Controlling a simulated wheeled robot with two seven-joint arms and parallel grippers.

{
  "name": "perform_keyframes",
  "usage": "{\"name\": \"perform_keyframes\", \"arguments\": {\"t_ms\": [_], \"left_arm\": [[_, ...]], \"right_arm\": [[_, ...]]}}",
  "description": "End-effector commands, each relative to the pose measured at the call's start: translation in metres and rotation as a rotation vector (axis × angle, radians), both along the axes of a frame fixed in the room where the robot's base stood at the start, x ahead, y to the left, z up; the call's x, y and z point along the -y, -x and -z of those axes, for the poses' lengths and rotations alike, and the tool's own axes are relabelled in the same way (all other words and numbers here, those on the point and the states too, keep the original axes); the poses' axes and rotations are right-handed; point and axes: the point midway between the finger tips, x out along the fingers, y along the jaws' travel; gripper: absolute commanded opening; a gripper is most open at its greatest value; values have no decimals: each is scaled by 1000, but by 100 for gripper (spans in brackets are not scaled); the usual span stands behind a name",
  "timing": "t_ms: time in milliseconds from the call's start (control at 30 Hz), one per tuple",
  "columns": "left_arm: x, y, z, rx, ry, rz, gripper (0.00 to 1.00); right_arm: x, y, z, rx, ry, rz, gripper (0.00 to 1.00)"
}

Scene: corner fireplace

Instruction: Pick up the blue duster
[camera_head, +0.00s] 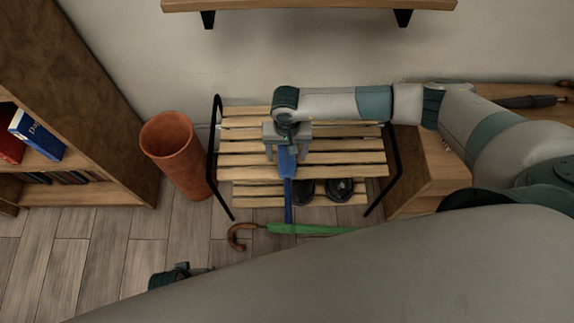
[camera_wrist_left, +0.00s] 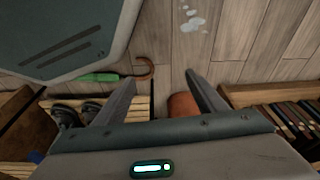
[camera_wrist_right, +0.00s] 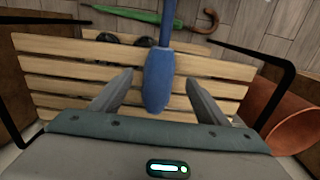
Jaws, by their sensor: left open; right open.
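The blue duster (camera_head: 288,172) lies on the slatted wooden bench (camera_head: 345,158), with its thin handle reaching past the front edge. My right gripper (camera_head: 287,152) is above the bench at the duster's thick end. In the right wrist view the duster (camera_wrist_right: 158,82) shows between the two fingers of the right gripper (camera_wrist_right: 158,95), which are apart and on either side of it. My left gripper (camera_wrist_left: 160,85) is open and empty over the floor; in the head view only a small part of it shows at the bottom left, beyond my large grey arm link.
A green umbrella (camera_head: 300,229) with a curved brown handle lies on the floor before the bench. Dark shoes (camera_head: 340,187) sit on the lower shelf. A terracotta pot (camera_head: 175,153) and a bookcase (camera_head: 95,110) stand left; a wooden cabinet (camera_head: 432,170) stands right.

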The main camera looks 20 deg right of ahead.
Motion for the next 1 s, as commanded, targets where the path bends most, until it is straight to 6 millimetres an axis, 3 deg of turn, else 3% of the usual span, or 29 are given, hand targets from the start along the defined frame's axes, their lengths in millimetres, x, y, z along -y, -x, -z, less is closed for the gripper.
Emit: {"name": "perform_keyframes", "arguments": {"t_ms": [200,667,1000], "left_arm": [[0,-6,1,5,-1,0,64],[0,-3,0,4,0,0,64],[-2,5,16,-12,-2,-1,64]], "right_arm": [[0,0,17,-1,-1,0,68],[0,-1,23,-1,0,1,68],[1,-3,62,-1,1,2,68]]}}
